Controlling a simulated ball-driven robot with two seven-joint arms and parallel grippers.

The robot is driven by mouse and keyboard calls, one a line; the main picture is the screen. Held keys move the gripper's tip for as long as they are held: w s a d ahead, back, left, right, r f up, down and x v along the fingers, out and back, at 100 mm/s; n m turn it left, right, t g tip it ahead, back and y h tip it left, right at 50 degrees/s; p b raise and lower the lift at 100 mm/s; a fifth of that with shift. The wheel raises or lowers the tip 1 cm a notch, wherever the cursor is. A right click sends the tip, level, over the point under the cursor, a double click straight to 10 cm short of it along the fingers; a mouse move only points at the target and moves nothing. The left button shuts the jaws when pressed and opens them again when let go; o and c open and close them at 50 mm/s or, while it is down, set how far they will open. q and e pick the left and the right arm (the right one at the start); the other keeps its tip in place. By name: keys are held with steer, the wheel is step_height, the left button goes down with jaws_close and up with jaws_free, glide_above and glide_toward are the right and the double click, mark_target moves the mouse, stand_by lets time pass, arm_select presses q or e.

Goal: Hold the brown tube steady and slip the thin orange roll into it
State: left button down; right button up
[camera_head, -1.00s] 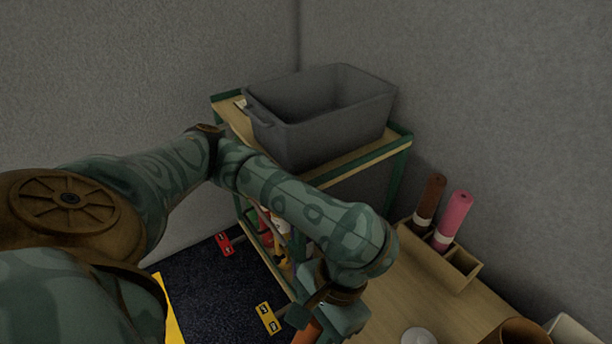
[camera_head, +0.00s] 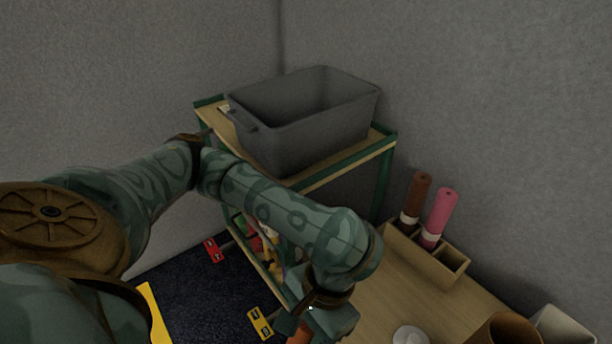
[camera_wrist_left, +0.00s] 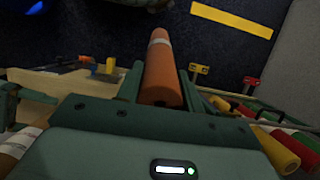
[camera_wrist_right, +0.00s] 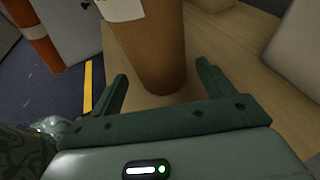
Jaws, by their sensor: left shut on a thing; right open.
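My left gripper (camera_wrist_left: 160,92) is shut on the thin orange roll (camera_wrist_left: 163,72), which has a white band and points away from the wrist. In the head view, a bit of the orange roll (camera_head: 301,334) shows below my left wrist at the bottom edge. The wide brown tube (camera_head: 497,332) stands on the table at the lower right of the head view, cut off by the frame. In the right wrist view, the brown tube (camera_wrist_right: 150,55) bears a white label and stands just beyond my right gripper (camera_wrist_right: 163,88). That gripper is open, its fingers on either side of the tube's lower part.
A wooden holder (camera_head: 437,270) with a brown roll (camera_head: 416,196) and a pink roll (camera_head: 440,213) stands at the table's back. A grey bin (camera_head: 305,125) sits on a green-framed cart. A white object (camera_head: 563,328) is beside the tube; a pale disc (camera_head: 409,336) lies left of it.

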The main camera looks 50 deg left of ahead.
arm_select(q)
steer(key=shift+f+b, duration=0.35)
steer(key=shift+f, duration=0.3)
arm_select(e)
steer(key=shift+x, duration=1.25)
arm_select(q)
steer(key=shift+f, duration=0.2)
arm_select(e)
steer(key=shift+w+a+f, duration=0.2)
steer(key=shift+a, duration=0.4)
